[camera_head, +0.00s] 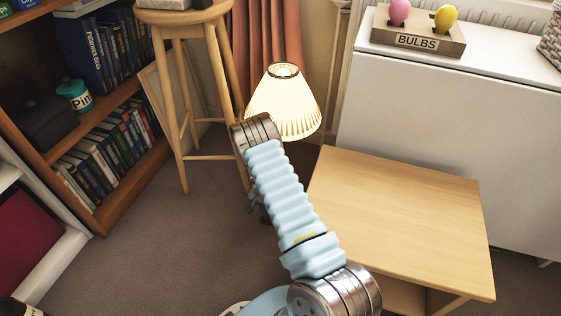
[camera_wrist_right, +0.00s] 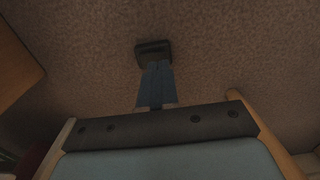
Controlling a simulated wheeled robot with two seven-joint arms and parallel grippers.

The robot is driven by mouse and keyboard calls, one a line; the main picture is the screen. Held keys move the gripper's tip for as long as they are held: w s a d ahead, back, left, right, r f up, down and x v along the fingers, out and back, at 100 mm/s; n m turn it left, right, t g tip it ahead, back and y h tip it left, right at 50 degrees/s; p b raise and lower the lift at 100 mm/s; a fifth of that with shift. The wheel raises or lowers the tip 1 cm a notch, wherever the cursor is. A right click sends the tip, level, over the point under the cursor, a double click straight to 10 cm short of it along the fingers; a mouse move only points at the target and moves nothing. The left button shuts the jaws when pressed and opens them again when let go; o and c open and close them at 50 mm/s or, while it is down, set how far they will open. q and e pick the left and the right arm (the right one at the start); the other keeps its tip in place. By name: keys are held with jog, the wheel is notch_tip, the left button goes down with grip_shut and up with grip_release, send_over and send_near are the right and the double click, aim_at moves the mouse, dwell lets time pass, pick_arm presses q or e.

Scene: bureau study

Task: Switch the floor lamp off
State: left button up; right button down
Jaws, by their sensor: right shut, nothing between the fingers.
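The floor lamp (camera_head: 284,103) stands at the back middle in the head view. Its pleated cream shade glows, so the lamp is lit. My right arm hides its pole and base. My right gripper (camera_wrist_right: 155,68) points down to the carpet in the wrist view, its blue fingers shut with nothing between them. A small dark block (camera_wrist_right: 153,48) lies at the fingertips and looks like a foot switch. I cannot tell whether the fingers touch it. In the head view the right gripper is mostly hidden by my own arm. My left gripper is not in view.
A low wooden table (camera_head: 400,205) is close on the right of my arm. A wooden stool (camera_head: 182,110) and a bookcase (camera_head: 120,175) stand left. A white cabinet (camera_head: 450,130) bears the bulb holder (camera_head: 416,41). Carpet (camera_head: 165,250) at left front is free.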

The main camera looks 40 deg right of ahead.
jog(key=shift+f+b, duration=1)
jog(key=shift+f, duration=0.1)
dwell(0.9)
jog(key=shift+r+p, duration=2.25)
jog(key=shift+r, duration=1.3)
jog(key=s+a+r+n+y+p, duration=0.1)
jog(key=s+a+r+n+p, duration=0.2)
jog(key=a, duration=0.7)
jog(key=s+a+r+n+y+p, duration=0.1)
jog(key=s+a+r+n+p, duration=0.2)
jog(key=s+a+r, duration=0.4)
jog(key=s+a+r+n+y+p, duration=0.2)
jog(key=s+a+r, duration=0.4)
jog(key=a, duration=0.6)
jog(key=s+n+p, duration=0.1)
jog(key=n, duration=0.1)
jog(key=shift+s+a+n+t+p, duration=0.3)
jog(key=shift+s+n+t+p, duration=0.05)
jog(key=shift+s+n+t, duration=0.05)
